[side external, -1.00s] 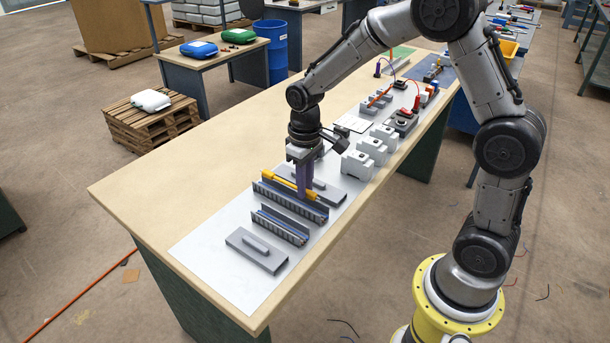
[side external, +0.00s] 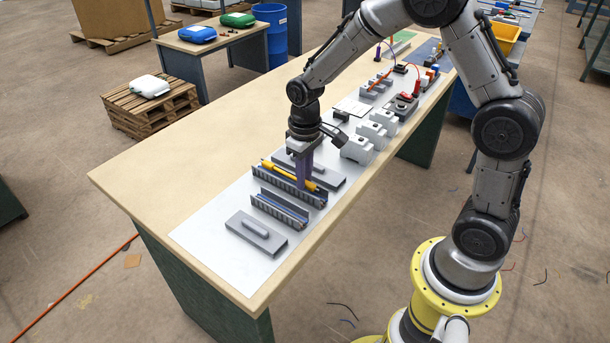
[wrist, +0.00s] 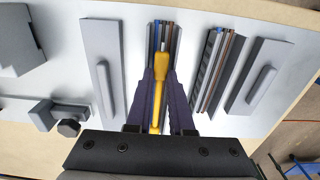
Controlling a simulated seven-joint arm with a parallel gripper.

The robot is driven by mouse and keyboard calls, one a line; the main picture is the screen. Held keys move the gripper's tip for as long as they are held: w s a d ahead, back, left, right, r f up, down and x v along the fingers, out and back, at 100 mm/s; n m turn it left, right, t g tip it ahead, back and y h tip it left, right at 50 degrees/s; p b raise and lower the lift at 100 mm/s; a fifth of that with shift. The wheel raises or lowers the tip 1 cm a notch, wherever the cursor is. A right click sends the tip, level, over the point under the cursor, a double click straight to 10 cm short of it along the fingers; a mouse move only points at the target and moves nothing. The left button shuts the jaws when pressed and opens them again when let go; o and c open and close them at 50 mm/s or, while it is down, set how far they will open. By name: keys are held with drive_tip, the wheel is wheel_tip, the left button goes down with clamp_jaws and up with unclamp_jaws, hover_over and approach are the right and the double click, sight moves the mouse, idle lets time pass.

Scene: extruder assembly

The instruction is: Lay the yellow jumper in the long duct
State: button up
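The yellow jumper (side external: 281,171) lies lengthwise along the long duct (side external: 317,199), a grey slotted channel. Its lower side is hidden behind the duct's near wall, so I cannot tell whether it touches the floor. My gripper (side external: 302,184) points down at the duct with its purple fingers around the jumper. In the wrist view, the jumper (wrist: 159,66) runs between the two fingers (wrist: 161,82), which look closed on its sides. Blue and brown wires show in the duct (wrist: 178,38) beyond the jumper's end.
A shorter duct (side external: 280,210) with wires stands in front, then a grey lid with a handle (side external: 256,234). Another grey lid (side external: 328,176) lies just behind the long duct. White blocks (side external: 358,150) stand to the right. The left of the table is clear.

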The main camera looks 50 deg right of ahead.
drive_tip(key=shift+o, duration=1.4)
drive_tip(key=shift+s+f, duration=0.2)
drive_tip(key=shift+f, duration=0.7)
wheel_tip(320, 180, up, 16)
drive_tip(key=shift+f, duration=0.2)
drive_tip(key=shift+w, duration=0.1)
drive_tip(key=s+a+r+t, duration=0.2)
drive_tip(key=s+r+t, duration=0.2)
drive_tip(key=s+r, duration=0.6)
drive_tip(key=s+f+t, duration=0.1)
drive_tip(key=s+f, duration=0.5)
drive_tip(key=s, duration=0.5)
